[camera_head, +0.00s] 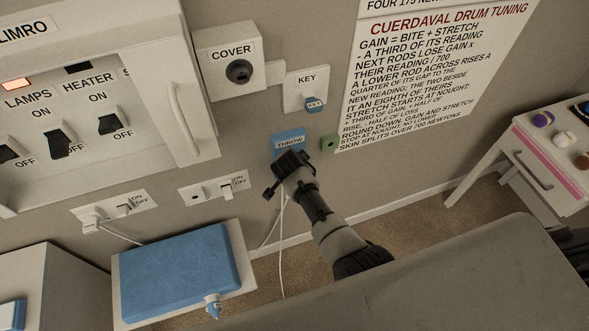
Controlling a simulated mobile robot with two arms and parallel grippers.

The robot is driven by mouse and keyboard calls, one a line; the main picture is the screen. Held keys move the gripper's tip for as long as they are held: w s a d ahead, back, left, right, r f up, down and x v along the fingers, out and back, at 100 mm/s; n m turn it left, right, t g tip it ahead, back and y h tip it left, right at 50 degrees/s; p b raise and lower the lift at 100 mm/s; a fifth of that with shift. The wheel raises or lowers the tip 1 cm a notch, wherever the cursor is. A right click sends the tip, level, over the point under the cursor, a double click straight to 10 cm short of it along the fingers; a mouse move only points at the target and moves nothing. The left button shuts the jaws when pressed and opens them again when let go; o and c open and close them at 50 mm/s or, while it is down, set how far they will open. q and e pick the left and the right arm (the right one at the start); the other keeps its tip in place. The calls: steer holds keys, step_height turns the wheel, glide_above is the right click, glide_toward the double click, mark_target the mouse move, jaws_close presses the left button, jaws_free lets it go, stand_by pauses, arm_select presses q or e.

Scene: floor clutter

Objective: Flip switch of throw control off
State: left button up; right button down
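The throw control is a blue wall box labelled THROW (288,141), low on the wall in the middle of the head view. My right gripper (287,168), its arm coming up from the lower right, is right at the box and covers its lower part. The switch on the box is hidden behind the gripper, so I cannot see its position. Whether the fingers touch it or are open or shut is not clear. My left gripper is not in view.
A KEY plate (307,89) and COVER box (228,60) are above. A white cable (281,235) hangs below. A switch panel (130,50) is at left, a blue-topped unit (180,272) at lower left.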

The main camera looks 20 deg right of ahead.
steer(key=shift+f+b, duration=0.4)
steer(key=shift+f, duration=0.15)
steer(key=shift+r, duration=0.15)
stand_by(0.4)
steer(key=shift+w+r+p, duration=0.15)
steer(key=shift+r+p, duration=0.9)
steer(key=shift+r, duration=0.2)
steer(key=r+p, duration=0.2)
steer(key=r, duration=0.1)
steer(key=r+p, duration=0.1)
steer(key=shift+w+r, duration=0.25)
steer(key=shift+w, duration=0.05)
steer(key=shift+r+p, duration=0.25)
steer(key=shift+p, duration=0.05)
steer(key=shift+w+a, duration=0.1)
steer(key=shift+r, duration=0.1)
